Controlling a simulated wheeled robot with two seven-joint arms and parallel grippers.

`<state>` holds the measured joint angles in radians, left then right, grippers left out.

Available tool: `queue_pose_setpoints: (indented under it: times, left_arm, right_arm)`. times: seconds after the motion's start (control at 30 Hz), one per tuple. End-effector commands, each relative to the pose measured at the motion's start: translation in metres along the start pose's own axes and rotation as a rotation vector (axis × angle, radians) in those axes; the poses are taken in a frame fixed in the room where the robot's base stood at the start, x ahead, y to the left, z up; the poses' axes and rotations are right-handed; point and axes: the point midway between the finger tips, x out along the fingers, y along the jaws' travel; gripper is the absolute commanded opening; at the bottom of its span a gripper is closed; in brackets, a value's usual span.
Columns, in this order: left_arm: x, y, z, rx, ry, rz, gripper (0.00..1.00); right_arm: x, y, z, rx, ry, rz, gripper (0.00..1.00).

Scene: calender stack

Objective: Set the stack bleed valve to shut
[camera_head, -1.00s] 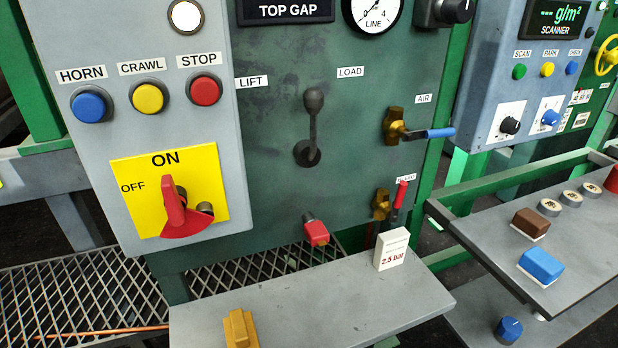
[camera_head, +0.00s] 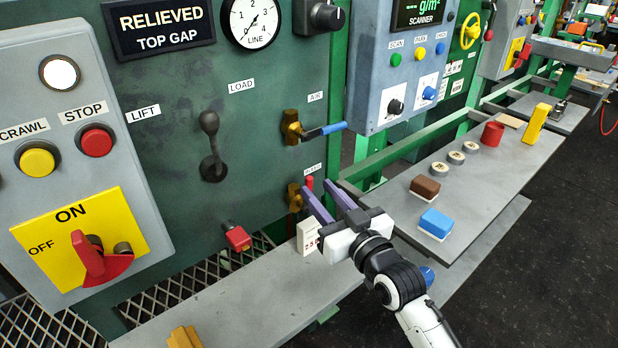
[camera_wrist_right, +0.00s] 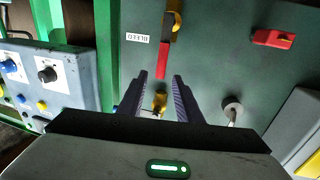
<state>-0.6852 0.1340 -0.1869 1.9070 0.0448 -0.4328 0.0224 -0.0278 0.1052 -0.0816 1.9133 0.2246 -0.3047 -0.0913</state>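The bleed valve has a brass body (camera_head: 294,197) low on the green panel, with a red handle (camera_head: 309,183) pointing upward beside it, under a small label (camera_head: 312,168). In the right wrist view the brass body (camera_wrist_right: 174,20) is at the top, near the BLEED label (camera_wrist_right: 137,37), and the red handle (camera_wrist_right: 163,60) runs down toward the gap between the fingers. My right gripper (camera_head: 318,188) is open in front of the handle, partly covering the valve. The fingertips (camera_wrist_right: 160,76) stand either side of the handle's line; contact cannot be told. My left gripper is out of view.
The air valve with a blue handle (camera_head: 325,131) sits just above. A red knob (camera_head: 237,238) sticks out at lower left. A side shelf (camera_head: 480,200) holds several small objects.

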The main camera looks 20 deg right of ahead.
Motion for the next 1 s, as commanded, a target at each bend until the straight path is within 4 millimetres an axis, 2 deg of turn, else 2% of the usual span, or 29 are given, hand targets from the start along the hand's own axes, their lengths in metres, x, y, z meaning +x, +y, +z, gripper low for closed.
queue_pose_setpoints:
  times: [0.1, 0.3, 0.67, 0.7, 0.87, 0.9, 1.0]
  left_arm:
    - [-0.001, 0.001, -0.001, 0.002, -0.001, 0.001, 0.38]
    - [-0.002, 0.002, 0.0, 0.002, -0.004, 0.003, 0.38]
    - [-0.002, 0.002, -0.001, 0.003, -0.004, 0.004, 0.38]
    - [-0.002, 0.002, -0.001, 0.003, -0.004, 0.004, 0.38]
    - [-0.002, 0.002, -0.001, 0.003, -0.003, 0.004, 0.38]
    - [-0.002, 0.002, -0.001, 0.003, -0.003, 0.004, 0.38]
    - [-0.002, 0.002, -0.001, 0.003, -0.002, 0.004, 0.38]
  right_arm:
    - [0.023, 0.0, -0.001, 0.0, 0.001, 0.0, 0.32]
    - [0.047, 0.0, 0.0, 0.001, -0.001, 0.0, 0.32]
    - [0.054, 0.0, 0.001, 0.0, -0.001, 0.0, 0.32]
    - [0.054, 0.0, 0.001, 0.0, -0.001, 0.0, 0.3]
    - [0.054, 0.0, 0.001, -0.001, -0.002, 0.0, 0.03]
    - [0.054, 0.0, 0.001, -0.001, -0.002, 0.0, 0.0]
    - [0.054, 0.0, 0.001, -0.001, -0.002, 0.0, 0.0]
